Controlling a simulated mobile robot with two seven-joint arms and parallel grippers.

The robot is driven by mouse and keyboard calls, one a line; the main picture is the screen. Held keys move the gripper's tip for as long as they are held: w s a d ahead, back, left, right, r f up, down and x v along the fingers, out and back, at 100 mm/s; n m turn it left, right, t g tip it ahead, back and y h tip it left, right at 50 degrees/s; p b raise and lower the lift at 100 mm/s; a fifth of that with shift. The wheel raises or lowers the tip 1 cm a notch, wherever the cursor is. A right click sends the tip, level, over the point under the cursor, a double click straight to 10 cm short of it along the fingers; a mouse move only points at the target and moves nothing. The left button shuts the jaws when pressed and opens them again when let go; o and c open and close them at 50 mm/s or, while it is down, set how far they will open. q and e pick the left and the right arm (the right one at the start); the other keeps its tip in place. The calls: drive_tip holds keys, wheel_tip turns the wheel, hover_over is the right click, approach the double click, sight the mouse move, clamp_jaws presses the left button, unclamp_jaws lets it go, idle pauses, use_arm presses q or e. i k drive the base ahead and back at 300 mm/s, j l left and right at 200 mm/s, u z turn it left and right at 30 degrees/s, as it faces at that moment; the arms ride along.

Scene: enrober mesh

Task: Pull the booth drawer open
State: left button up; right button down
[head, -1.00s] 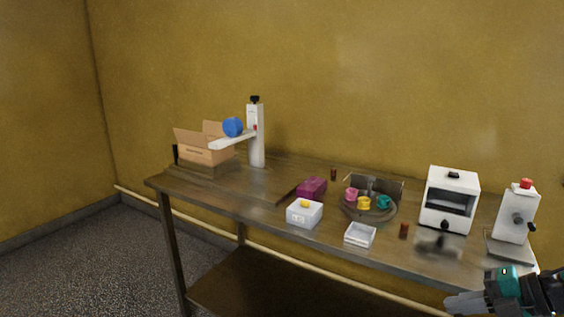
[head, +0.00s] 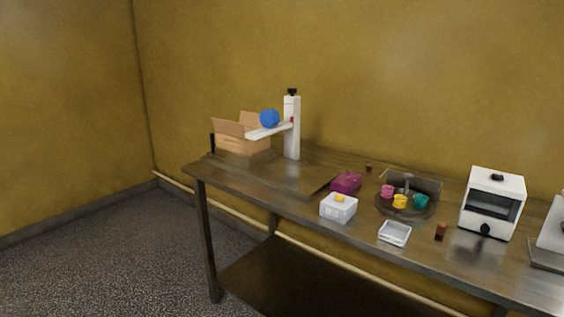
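The booth (head: 492,203) is a white box near the right end of the table, with a dark window in its front and a black knob on top. Another black knob (head: 485,229) sits low on its front, below the window. The drawer's outline is too small to make out, and I see no drawer standing out from the front. Neither of my grippers is in view.
The long dark table (head: 300,190) also holds a cardboard box, a white stand (head: 292,128) with a blue ball, a purple block, a white box, a clear tray (head: 394,233), a round tray (head: 418,212) with coloured cups, and a brown cylinder (head: 441,231). A white device is cut off at right.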

sight(499, 228)
drive_tip(key=z, duration=1.35)
drive_tip(key=i+l+u, duration=0.25)
drive_tip(key=u, duration=0.2)
drive_tip(key=i, duration=0.05)
